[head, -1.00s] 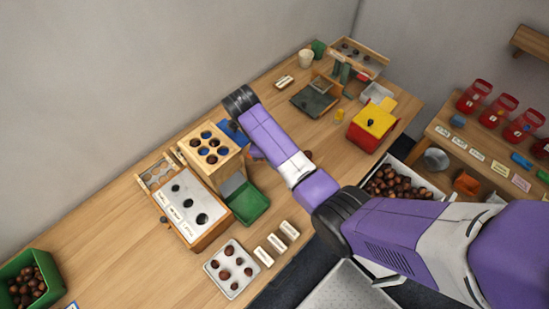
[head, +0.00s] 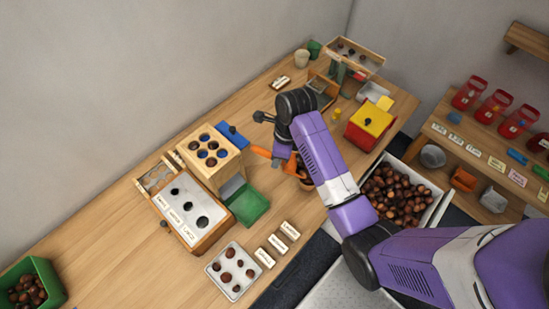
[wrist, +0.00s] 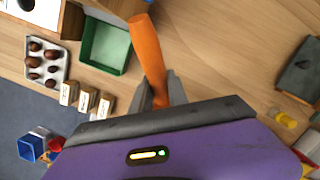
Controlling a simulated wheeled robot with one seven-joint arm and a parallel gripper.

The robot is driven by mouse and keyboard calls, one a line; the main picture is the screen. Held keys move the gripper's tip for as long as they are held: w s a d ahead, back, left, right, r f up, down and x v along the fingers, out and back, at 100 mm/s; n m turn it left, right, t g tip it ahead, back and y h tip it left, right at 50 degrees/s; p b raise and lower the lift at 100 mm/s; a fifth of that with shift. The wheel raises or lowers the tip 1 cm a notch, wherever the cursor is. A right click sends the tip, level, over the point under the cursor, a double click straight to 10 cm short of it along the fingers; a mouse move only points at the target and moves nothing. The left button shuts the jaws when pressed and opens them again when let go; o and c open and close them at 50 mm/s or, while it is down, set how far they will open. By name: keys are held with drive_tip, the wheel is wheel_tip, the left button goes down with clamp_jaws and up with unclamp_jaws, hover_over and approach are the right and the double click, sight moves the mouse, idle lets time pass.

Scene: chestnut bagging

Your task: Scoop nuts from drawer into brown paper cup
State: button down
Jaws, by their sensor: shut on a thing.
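My gripper (head: 284,152) is above the table's front part, left of the drawer, shut on the orange handle of a scoop (head: 261,152). The handle (wrist: 147,48) also shows between the fingers (wrist: 158,92) in the wrist view. The scoop's far end is mostly hidden by my arm; something brown shows there, but I cannot tell whether it is nuts. The white drawer (head: 436,209) is open at the table's front right and holds many brown nuts (head: 398,192). A pale beige cup (head: 301,58), perhaps the paper cup, stands at the back of the table.
A wooden block with holes (head: 209,150), a green tray (head: 249,205) and a muffin-style tray of nuts (head: 233,271) stand left of my gripper. A red and yellow box (head: 369,124) stands behind the drawer. A side shelf with red jars (head: 468,94) is at right.

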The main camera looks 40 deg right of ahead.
drive_tip(key=shift+s+d+r+t+y, duration=0.35)
drive_tip(key=shift+s+r+t+y, duration=0.15)
drive_tip(key=shift+r+t, duration=0.15)
drive_tip(key=shift+s+d+r+t+y, duration=0.35)
drive_tip(key=shift+r+t+y, duration=0.15)
drive_tip(key=shift+r+t, duration=0.15)
drive_tip(key=shift+w+a+f+g+h, duration=0.3)
drive_tip(key=shift+w+a+f+g, duration=0.05)
drive_tip(key=shift+w+f+g, duration=0.05)
drive_tip(key=shift+w+a+f+g+h, duration=0.1)
drive_tip(key=shift+w+a+g+h, duration=0.3)
drive_tip(key=shift+g+h, duration=0.55)
drive_tip(key=shift+w+a+r+g+h, duration=0.1)
drive_tip(key=shift+w+a+g+h, duration=0.15)
drive_tip(key=shift+w+g+h, duration=0.65)
drive_tip(key=shift+a+f+g+h, duration=0.1)
drive_tip(key=shift+a+g+h, duration=0.35)
drive_tip(key=shift+g, duration=0.9)
drive_tip(key=shift+d, duration=0.2)
drive_tip(key=shift+s, duration=0.1)
